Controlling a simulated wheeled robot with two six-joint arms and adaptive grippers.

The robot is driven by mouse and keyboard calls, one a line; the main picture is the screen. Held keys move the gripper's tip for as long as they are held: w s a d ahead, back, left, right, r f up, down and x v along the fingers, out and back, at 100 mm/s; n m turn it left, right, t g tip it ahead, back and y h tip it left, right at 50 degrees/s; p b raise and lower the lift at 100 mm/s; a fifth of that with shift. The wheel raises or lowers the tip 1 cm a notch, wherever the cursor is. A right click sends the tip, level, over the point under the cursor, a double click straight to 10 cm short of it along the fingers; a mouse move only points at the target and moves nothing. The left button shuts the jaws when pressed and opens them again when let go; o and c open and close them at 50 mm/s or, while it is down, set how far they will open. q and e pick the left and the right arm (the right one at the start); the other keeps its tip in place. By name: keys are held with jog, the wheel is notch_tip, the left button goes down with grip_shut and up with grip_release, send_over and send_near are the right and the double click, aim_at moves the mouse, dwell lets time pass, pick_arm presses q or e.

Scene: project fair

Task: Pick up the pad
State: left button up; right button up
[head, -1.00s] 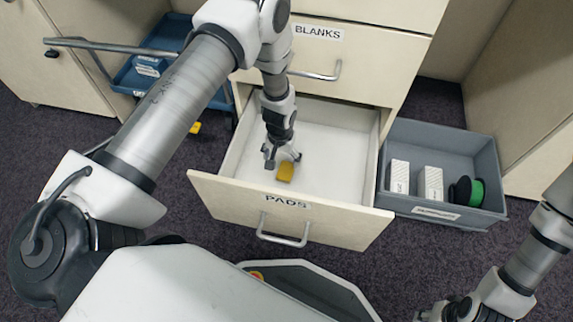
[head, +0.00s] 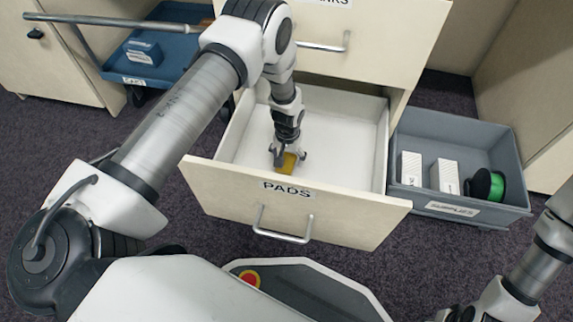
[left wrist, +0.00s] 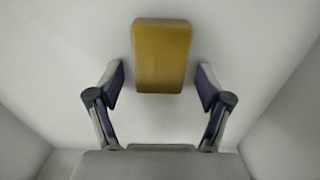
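The yellow pad (head: 289,165) lies on the white floor of the open drawer labelled PADS (head: 350,215). My left gripper (head: 290,157) reaches down into the drawer at the pad and partly covers it in the head view. In the left wrist view the pad (left wrist: 161,55) lies upright in the picture, its near end between the tips of the open fingers (left wrist: 160,85). Gaps show on both sides, so the fingers do not touch it. My right arm shows at the lower right of the head view, its fingertips cut off by the frame.
A grey SUPPLIES bin (head: 455,207) with two white boxes and a green spool (head: 489,185) stands right of the drawer. A blue cart (head: 170,70) stands at the back left. A closed drawer (head: 375,45) sits above the open one. The drawer walls surround my left gripper.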

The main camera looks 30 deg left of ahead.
aim_at(289, 159)
pick_arm(q)
jog(key=c, duration=0.6)
jog(key=shift+c, duration=0.2)
jog(key=shift+d+r+p, duration=0.1)
jog(key=shift+r+p, duration=0.2)
jog(key=shift+p, duration=0.1)
notch_tip(289, 159, up, 7)
jog(key=p, duration=0.5)
jog(key=shift+d+f, duration=0.1)
jog(key=shift+f, duration=0.1)
jog(key=w+d+p, duration=0.2)
jog(key=d+p, duration=0.2)
jog(key=d, duration=1.5)
jog(key=shift+d+f, duration=0.15)
jog(key=shift+d, duration=0.15)
